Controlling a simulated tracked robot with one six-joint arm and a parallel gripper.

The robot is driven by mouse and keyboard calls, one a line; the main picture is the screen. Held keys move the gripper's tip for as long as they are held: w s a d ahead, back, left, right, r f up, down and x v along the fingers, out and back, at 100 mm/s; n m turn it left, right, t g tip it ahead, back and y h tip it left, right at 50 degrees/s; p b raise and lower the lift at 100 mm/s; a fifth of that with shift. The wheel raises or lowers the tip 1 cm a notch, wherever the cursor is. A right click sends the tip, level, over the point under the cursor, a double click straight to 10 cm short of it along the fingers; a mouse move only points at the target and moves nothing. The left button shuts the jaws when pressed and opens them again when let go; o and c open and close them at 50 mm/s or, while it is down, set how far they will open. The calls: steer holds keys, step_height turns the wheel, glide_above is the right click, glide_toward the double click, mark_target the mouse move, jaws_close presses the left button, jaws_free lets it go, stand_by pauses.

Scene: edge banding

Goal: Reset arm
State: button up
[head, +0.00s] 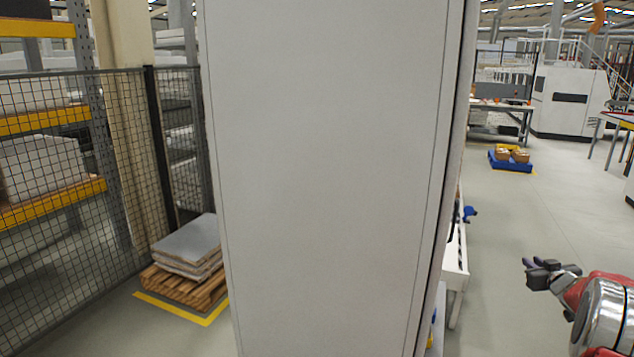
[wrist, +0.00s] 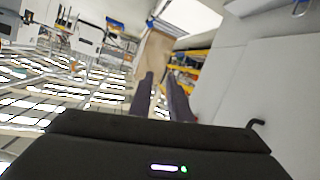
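My gripper (head: 535,269) is at the lower right of the head view, at the end of my red and silver arm. It is held in the air over the grey floor, to the right of a tall white cabinet (head: 330,170), and apart from it. In the wrist view my gripper (wrist: 160,80) shows two dark fingers with a gap between them and nothing held. The wrist picture is tilted, with roof lights on the left and a pale panel on the right.
The cabinet fills the middle of the head view. At left are a mesh fence (head: 70,180) and a pallet (head: 185,288) stacked with boards (head: 190,240). A blue pallet (head: 510,164) with boxes stands far right. Floor (head: 510,230) right of the cabinet is clear.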

steer(key=s+a+r+g+y, duration=0.1)
steer(key=s+a+r+g, duration=0.1)
steer(key=s+a, duration=1.2)
steer(key=s+a+r+g+y, duration=0.1)
steer(key=s+a+r+g, duration=0.1)
steer(key=s+a, duration=1.3)
steer(key=s+a+r+g+y, duration=0.2)
steer(key=s+a+r+g, duration=0.1)
steer(key=s+a, duration=1.2)
steer(key=a+g, duration=0.1)
steer(key=a, duration=0.6)
steer(key=shift+a+n+g, duration=0.3)
steer(key=shift+a+r, duration=0.1)
steer(key=shift+a, duration=0.05)
